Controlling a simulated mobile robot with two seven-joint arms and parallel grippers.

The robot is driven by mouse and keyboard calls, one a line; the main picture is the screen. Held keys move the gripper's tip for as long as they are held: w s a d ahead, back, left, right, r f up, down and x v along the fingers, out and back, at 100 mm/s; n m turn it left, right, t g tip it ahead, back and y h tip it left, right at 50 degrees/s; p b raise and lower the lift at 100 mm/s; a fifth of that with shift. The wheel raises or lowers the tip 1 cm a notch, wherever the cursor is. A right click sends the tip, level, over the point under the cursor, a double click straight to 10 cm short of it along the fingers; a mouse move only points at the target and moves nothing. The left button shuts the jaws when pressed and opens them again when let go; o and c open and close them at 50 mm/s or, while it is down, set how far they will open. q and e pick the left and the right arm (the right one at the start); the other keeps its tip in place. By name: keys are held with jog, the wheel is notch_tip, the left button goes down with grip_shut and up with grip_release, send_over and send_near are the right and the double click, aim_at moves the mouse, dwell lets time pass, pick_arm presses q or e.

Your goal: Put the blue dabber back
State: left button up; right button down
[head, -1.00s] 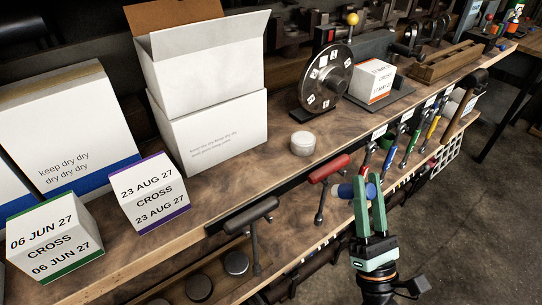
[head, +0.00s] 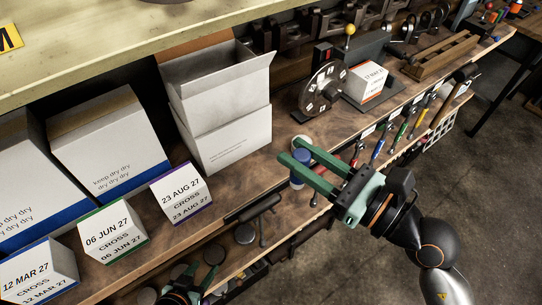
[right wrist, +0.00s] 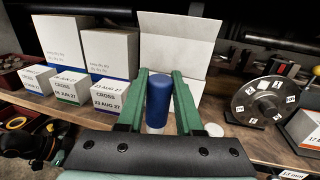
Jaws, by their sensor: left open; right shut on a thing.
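The blue dabber (head: 301,156) is between the fingers of my right gripper (head: 304,164), which is shut on it above the front of the bench. In the right wrist view the dabber (right wrist: 157,85) stands roughly upright between the green fingers, with a pale part below the blue. My left gripper (head: 180,292) is at the bottom edge of the head view, below the bench front, open and partly cut off. It is apart from the dabber.
A black-headed hammer (head: 260,208) hangs at the bench front, left of my right gripper. Several coloured-handled tools hang along the front edge to the right. A round white lid (head: 302,141) and a dark indexed disc (head: 322,92) are on the bench. Labelled boxes (head: 182,193) stand left.

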jog(key=shift+w+a+f+b, duration=0.65)
jog(key=shift+w+a+f, duration=0.15)
jog(key=shift+w+f, duration=1.35)
jog(key=shift+w+a+f+b, duration=0.6)
jog(key=shift+w+a+f, duration=0.15)
jog(key=shift+w+f, duration=1.45)
jog(key=shift+w+a+f+b, duration=0.65)
jog(key=shift+w+a+f, duration=0.15)
jog(key=shift+w+f, duration=1.35)
jog(key=shift+f, duration=0.2)
jog(key=c, duration=0.6)
grip_release()
jog(key=shift+r, duration=0.1)
jog(key=shift+o, duration=0.2)
